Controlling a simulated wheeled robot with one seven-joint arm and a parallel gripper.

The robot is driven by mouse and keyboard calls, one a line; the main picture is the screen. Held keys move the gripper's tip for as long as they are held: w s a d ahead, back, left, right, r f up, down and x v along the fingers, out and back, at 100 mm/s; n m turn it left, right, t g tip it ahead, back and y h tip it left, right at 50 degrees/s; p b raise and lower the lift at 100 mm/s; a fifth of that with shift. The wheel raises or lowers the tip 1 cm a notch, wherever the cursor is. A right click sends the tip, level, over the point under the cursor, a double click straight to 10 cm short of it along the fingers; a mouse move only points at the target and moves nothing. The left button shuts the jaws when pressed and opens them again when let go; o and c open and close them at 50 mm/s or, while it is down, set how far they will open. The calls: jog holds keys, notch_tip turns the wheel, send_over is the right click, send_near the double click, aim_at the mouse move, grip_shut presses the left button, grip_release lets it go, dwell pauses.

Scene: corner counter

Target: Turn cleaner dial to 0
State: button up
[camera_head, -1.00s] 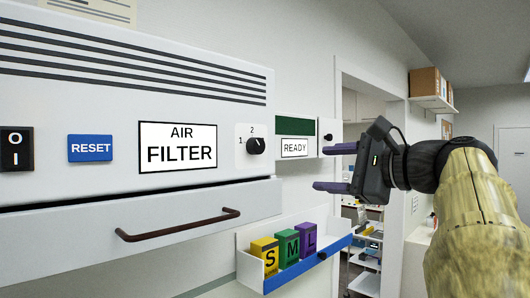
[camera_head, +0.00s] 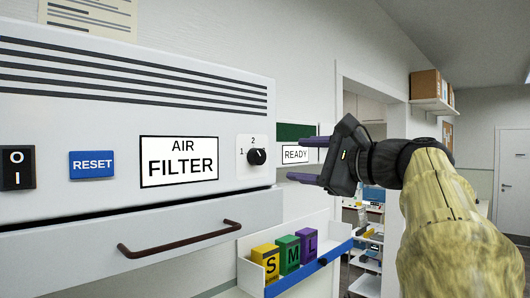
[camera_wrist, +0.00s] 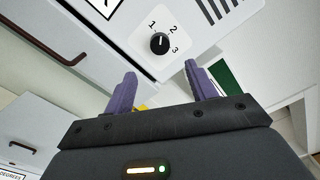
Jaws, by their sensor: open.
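The air filter unit (camera_head: 60,120) is a white box with a black round dial (camera_head: 257,157) at its right end. In the head view the marks 1 and 2 show by the dial. In the wrist view the dial (camera_wrist: 159,43) shows with marks 1, 2 and 3, and its white pointer line points up between 1 and 2. My gripper (camera_head: 296,160) is open and empty, its two purple fingers pointing left toward the unit. It is to the right of the dial and apart from it. In the wrist view the dial lies beyond and between the fingertips (camera_wrist: 161,70).
A black rocker switch (camera_head: 17,168) and a blue RESET button (camera_head: 92,164) are on the unit. A drawer with a brown handle (camera_head: 180,239) is below. A shelf with a blue edge (camera_head: 310,268) holds yellow, green and purple boxes. A READY sign (camera_head: 295,155) is behind my gripper.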

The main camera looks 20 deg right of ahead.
aim_at(262, 158)
jog(key=p+x, duration=0.4)
jog(key=x, duration=0.6)
jog(key=shift+s+r, duration=0.1)
jog(key=shift+r, duration=0.1)
jog(key=shift+w+a+f, duration=0.15)
jog(key=shift+w, duration=0.3)
jog(key=c, duration=1)
jog(key=shift+f+n+b, duration=0.15)
jog(key=shift+n+b, duration=0.15)
jog(key=shift+b, duration=0.5)
jog(key=shift+f+n+b, duration=0.15)
jog(key=shift+n+b, duration=0.85)
jog(key=shift+b, duration=0.15)
jog(key=n+b, duration=0.3)
jog(key=shift+n, duration=0.3)
